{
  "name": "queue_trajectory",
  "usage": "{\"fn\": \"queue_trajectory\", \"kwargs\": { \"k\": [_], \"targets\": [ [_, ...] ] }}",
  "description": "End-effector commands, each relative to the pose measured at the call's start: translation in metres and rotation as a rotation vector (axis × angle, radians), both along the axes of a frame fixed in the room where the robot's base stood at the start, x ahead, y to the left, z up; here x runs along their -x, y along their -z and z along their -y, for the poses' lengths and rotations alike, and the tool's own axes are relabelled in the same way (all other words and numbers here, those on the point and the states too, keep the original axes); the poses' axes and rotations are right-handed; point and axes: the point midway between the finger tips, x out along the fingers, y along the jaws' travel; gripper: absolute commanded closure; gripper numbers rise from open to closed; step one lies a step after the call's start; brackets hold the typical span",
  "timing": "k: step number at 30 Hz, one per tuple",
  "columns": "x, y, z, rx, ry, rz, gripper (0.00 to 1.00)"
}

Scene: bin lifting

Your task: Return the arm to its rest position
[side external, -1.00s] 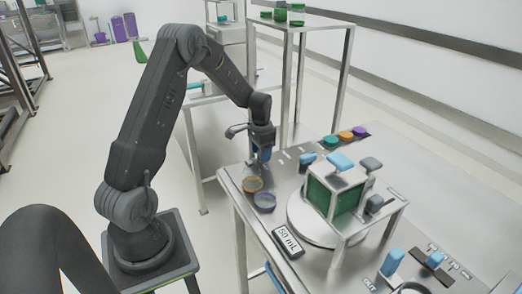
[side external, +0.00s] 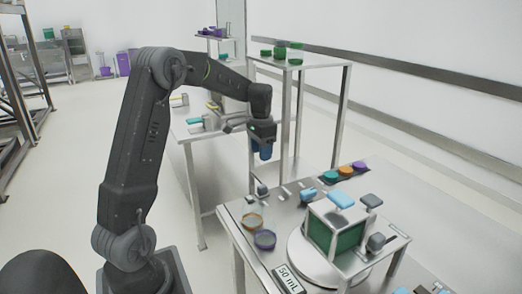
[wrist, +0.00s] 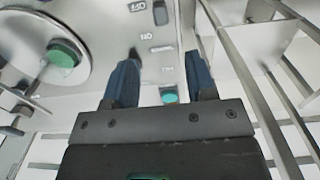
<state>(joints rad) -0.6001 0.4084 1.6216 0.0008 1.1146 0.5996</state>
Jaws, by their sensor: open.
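My gripper (side external: 261,153) hangs in the air above the far left edge of the metal work table (side external: 450,230), with its blue fingers pointing down. In the wrist view my gripper (wrist: 160,85) shows two blue fingers spread apart with nothing between them.
A green box fixture (side external: 335,237) stands on a round white plate, with blue and grey knobs. A tall shelf frame (side external: 290,110) with green jars stands behind my gripper.

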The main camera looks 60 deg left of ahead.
Motion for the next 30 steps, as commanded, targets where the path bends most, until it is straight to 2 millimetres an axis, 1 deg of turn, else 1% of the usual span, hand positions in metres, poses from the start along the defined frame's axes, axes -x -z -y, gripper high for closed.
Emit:
{"fn": "queue_trajectory", "kwargs": {
  "k": [8,11,14,17,18,20,21,23,24,26,27,30],
  "targets": [
    [0.0,-0.001,0.0,-0.001,0.0,0.001,0.49],
    [0.001,-0.008,0.009,-0.008,0.002,0.013,0.49],
    [0.006,-0.025,0.034,-0.026,0.006,0.044,0.49],
    [0.018,-0.049,0.074,-0.049,0.009,0.094,0.49],
    [0.026,-0.058,0.091,-0.057,0.01,0.119,0.49],
    [0.039,-0.069,0.116,-0.066,0.01,0.154,0.49],
    [0.048,-0.076,0.132,-0.071,0.01,0.18,0.49],
    [0.064,-0.084,0.155,-0.074,0.01,0.218,0.49],
    [0.076,-0.088,0.168,-0.075,0.01,0.244,0.49],
    [0.093,-0.092,0.188,-0.073,0.009,0.284,0.49],
    [0.106,-0.094,0.2,-0.07,0.009,0.309,0.49],
    [0.136,-0.094,0.226,-0.056,0.009,0.373,0.49]
  ]
}}
